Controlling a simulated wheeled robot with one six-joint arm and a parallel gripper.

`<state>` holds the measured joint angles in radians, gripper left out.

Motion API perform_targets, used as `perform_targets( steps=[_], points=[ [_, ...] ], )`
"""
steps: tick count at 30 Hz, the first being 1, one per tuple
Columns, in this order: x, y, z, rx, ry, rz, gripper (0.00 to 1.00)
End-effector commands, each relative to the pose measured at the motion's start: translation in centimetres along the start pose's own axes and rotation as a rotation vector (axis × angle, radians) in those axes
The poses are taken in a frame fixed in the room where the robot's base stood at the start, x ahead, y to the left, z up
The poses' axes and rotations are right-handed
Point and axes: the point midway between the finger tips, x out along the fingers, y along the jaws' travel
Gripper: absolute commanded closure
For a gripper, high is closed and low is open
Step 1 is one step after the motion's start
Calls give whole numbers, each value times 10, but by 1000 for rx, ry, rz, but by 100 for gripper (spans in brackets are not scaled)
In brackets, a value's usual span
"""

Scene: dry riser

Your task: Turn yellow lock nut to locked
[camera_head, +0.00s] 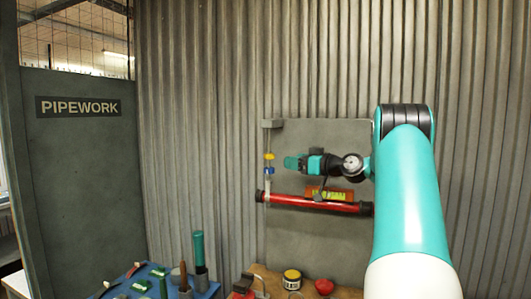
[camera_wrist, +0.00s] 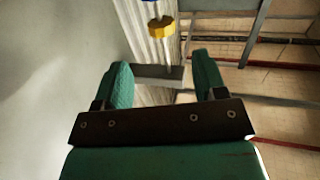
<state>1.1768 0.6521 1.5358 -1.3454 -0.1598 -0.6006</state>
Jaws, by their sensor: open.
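The yellow lock nut (camera_head: 269,156) sits on a thin upright pipe left of my gripper (camera_head: 294,162) in the head view, above a blue fitting (camera_head: 268,171). In the wrist view the yellow nut (camera_wrist: 162,26) is at the top centre, beyond my fingertips. My gripper (camera_wrist: 163,72) is open with nothing between its two green fingers. A gap shows between the gripper and the nut. I cannot tell the nut's turn position from these frames.
A red horizontal pipe (camera_head: 300,202) with black ends runs below my gripper on a grey panel (camera_head: 345,135). A yellow-and-red label (camera_head: 330,195) sits just above it. Below are a blue tray (camera_head: 207,291) with tools and a wooden bench with a yellow tin (camera_head: 292,280).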

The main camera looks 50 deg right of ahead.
Motion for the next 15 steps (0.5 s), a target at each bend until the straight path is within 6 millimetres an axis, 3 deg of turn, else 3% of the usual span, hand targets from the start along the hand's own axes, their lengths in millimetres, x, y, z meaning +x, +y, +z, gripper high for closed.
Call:
perform_targets(
  steps=[9, 15],
  points=[
    [75, -2, -6, 3, -2, -5, 35],
    [107, -1, -4, 1, -3, -3, 35]
  ],
)
